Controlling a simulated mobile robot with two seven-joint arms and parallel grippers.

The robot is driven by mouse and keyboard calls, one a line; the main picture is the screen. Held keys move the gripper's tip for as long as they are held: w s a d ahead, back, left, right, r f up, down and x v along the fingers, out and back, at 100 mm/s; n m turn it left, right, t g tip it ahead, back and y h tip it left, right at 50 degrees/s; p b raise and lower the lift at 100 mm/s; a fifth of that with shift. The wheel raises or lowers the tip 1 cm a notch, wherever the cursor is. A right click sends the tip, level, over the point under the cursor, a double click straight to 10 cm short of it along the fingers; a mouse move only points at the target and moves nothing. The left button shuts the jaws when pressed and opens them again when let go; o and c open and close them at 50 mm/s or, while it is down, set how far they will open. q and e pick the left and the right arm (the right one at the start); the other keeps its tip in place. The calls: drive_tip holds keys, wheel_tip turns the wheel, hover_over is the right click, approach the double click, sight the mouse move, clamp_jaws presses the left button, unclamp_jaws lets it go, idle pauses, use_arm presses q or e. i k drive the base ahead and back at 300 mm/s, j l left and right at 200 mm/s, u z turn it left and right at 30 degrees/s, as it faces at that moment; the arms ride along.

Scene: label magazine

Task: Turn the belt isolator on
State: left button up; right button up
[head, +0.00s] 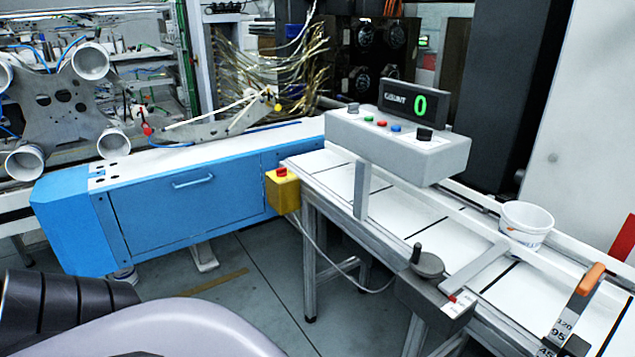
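The belt (410,215) is a white conveyor with dark cross lines, running from the middle to the lower right. On its near side is a grey box (432,298) with a round dark knob (428,264) and an upright black-tipped handle. A small label with a red mark is beside it. This may be the belt isolator; its on or off position cannot be read. Neither gripper is in view.
A yellow box (283,191) with a red button hangs at the belt's left end. A white tub (526,225) stands on the belt's far side. An orange-tipped lever (574,305) with a number scale is at lower right. A blue cabinet (185,200) stands left; floor before it is clear.

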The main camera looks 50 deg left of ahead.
sight(282, 172)
drive_tip(key=u, duration=1.85)
drive_tip(key=z, duration=0.6)
drive_tip(key=i+j+z, duration=0.2)
drive_tip(key=z, duration=0.2)
drive_tip(key=i+j+z, duration=0.15)
drive_tip(key=j+z, duration=0.2)
drive_tip(key=i+j+z, duration=0.2)
drive_tip(key=j, duration=0.15)
drive_tip(key=j+z, duration=0.15)
drive_tip(key=j, duration=0.25)
drive_tip(key=i+j, duration=0.1)
drive_tip(key=j, duration=0.4)
drive_tip(key=i+j+z, duration=0.1)
drive_tip(key=j, duration=0.4)
drive_tip(key=i+j, duration=0.1)
drive_tip(key=j, duration=0.4)
drive_tip(key=z, duration=0.05)
